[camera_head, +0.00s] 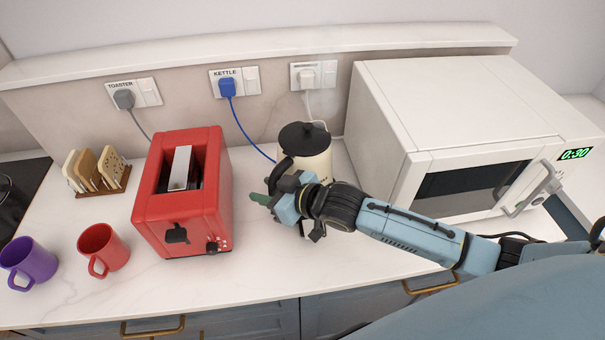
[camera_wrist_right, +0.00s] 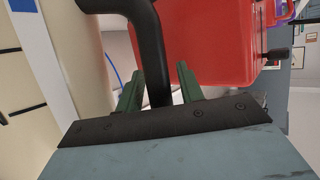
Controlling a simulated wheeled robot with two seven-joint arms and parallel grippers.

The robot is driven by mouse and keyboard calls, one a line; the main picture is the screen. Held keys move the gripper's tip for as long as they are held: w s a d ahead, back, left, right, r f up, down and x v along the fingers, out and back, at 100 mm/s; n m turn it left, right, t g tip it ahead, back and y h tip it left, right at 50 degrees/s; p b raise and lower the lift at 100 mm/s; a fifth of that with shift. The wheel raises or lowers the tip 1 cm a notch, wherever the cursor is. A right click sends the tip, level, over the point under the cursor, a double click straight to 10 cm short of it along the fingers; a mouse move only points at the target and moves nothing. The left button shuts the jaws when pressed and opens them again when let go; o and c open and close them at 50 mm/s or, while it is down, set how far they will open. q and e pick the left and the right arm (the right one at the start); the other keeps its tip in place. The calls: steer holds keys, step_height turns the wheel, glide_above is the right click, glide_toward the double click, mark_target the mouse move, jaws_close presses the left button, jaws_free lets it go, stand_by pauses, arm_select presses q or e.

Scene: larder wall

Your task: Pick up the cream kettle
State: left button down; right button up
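The cream kettle (camera_head: 312,166) with a black lid stands upright on the counter, between the toaster and the microwave. My right gripper (camera_head: 266,198) is at its front left side and hides its lower part. In the right wrist view, the kettle's black handle (camera_wrist_right: 150,30) runs down between the two green fingertips (camera_wrist_right: 160,90). The fingers stand apart on either side of the handle, with narrow gaps showing, so the gripper looks open around it. My left gripper is not in view.
A red toaster (camera_head: 183,215) stands close left of the gripper. A white microwave (camera_head: 440,85) is on the right. A red mug (camera_head: 105,247), a purple mug (camera_head: 30,262) and a toast rack (camera_head: 105,188) are further left. A blue cord (camera_head: 243,125) runs from the KETTLE socket.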

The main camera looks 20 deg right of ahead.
jaws_close()
stand_by(1.1)
steer(key=shift+w+r, duration=0.15)
steer(key=shift+r, duration=0.15)
